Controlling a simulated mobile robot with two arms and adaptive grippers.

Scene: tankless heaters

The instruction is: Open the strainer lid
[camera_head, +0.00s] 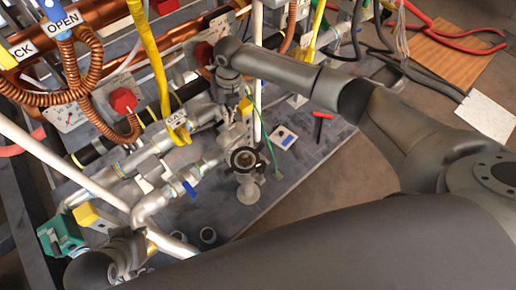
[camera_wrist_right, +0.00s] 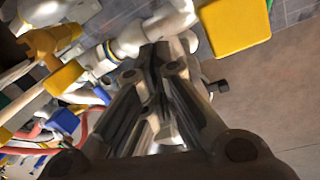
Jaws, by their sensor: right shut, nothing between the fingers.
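My right gripper (camera_head: 238,122) hangs down among the pipes in the head view, just above a dark round fitting (camera_head: 243,158) with a ring-shaped opening, which looks like the strainer. Its lower end stands over the grey base plate. I cannot clearly make out its lid or whether the gripper touches it. In the right wrist view, my right gripper (camera_wrist_right: 160,60) has its fingers together with nothing between them, pointing at pale pipework (camera_wrist_right: 150,32). The fingers hide what lies directly at their tips.
A yellow block (camera_wrist_right: 235,25) is close to the right fingers. A red-handled tool (camera_head: 320,125) lies to the right. Brown floor (camera_head: 310,185) is clear beyond the plate's edge.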

